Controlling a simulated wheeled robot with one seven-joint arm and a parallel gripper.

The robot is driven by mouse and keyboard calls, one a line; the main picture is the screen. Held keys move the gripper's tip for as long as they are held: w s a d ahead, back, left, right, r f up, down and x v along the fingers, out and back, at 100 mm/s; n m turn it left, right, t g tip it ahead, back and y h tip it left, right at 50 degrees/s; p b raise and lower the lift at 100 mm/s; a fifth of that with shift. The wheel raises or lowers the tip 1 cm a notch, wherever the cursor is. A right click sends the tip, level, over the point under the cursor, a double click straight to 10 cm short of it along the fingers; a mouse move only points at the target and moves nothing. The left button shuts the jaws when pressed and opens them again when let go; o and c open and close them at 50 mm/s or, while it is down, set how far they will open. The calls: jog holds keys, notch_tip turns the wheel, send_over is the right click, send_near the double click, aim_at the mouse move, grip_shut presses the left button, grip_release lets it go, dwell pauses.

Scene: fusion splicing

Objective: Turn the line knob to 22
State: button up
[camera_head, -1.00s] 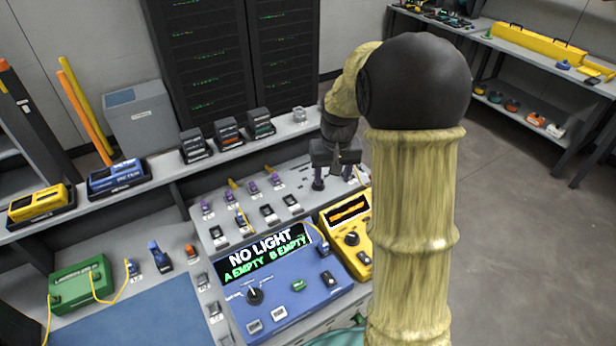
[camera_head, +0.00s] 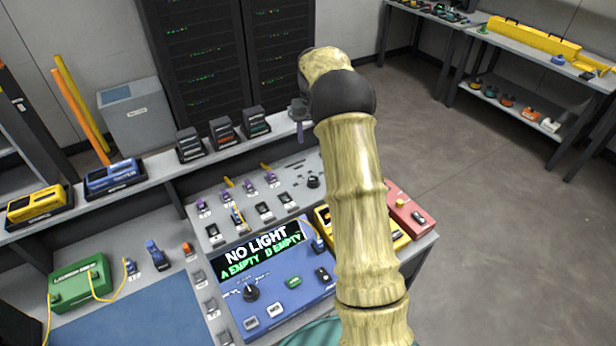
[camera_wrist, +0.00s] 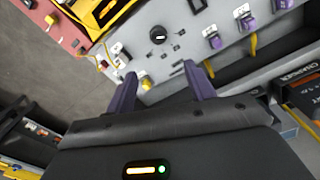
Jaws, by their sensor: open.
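A round black knob (camera_head: 313,181) stands on the grey sloped panel (camera_head: 290,210), near its upper right. In the wrist view the same knob (camera_wrist: 158,34) has a small white mark and lies ahead of the fingertips. Its scale labels are too small to read. My gripper (camera_wrist: 163,82) is open and empty, its two purple fingers apart, with the knob beyond the gap and not touched. In the head view my gripper (camera_head: 299,122) is small and partly hidden by my arm, up and left of the knob.
A blue device (camera_head: 290,283) reads "NO LIGHT" and has its own black dial (camera_head: 250,293). A yellow device (camera_wrist: 103,15) and a red box (camera_head: 408,215) stand to the right, partly behind my arm. Black modules (camera_head: 222,135) line the back shelf near my gripper.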

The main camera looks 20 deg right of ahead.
aim_at(314, 179)
notch_tip(314, 179, down, 17)
jog(key=p, duration=0.3)
jog(key=shift+s+d+f, duration=0.1)
jog(key=shift+d+f, duration=0.05)
dwell(0.3)
